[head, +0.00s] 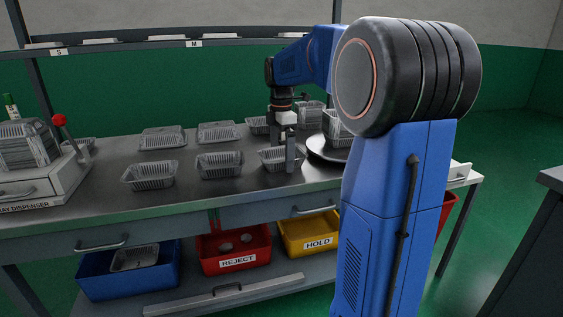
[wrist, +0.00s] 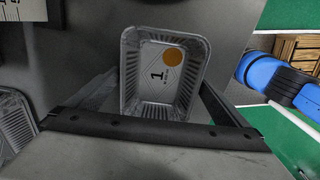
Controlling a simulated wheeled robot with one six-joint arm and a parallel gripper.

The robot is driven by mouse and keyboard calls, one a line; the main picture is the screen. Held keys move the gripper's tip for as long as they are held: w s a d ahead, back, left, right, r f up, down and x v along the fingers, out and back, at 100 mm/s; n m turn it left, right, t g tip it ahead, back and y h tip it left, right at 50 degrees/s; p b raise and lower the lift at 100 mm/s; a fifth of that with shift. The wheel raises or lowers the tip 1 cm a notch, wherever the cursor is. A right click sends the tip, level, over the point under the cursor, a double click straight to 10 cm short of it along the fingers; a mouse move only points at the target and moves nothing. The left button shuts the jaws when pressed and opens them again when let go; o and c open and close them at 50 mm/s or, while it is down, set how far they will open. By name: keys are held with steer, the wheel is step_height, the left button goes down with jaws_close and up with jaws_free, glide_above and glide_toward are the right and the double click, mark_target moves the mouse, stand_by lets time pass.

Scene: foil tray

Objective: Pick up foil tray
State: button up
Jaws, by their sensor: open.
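A foil tray (head: 270,160) stands upright on the metal table under my gripper, the right-hand one of the front row. In the wrist view the tray (wrist: 131,75) shows from above, empty, with a "1" and an orange dot on its floor. My gripper (head: 284,150) points down over this tray. In the wrist view my gripper (wrist: 160,100) is open, with one finger beyond each side wall of the tray. I see no grip on it. One finger hides part of the tray in the head view.
Several other foil trays, such as one at the left (head: 149,176), stand on the table (head: 110,215). A dark round plate (head: 322,151) bearing a tray is close on the right. A tray dispenser (head: 40,185) stands at the far left. Blue, red and yellow bins sit below.

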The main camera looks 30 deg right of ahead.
steer(key=shift+f, duration=0.15)
steer(key=c, duration=0.8)
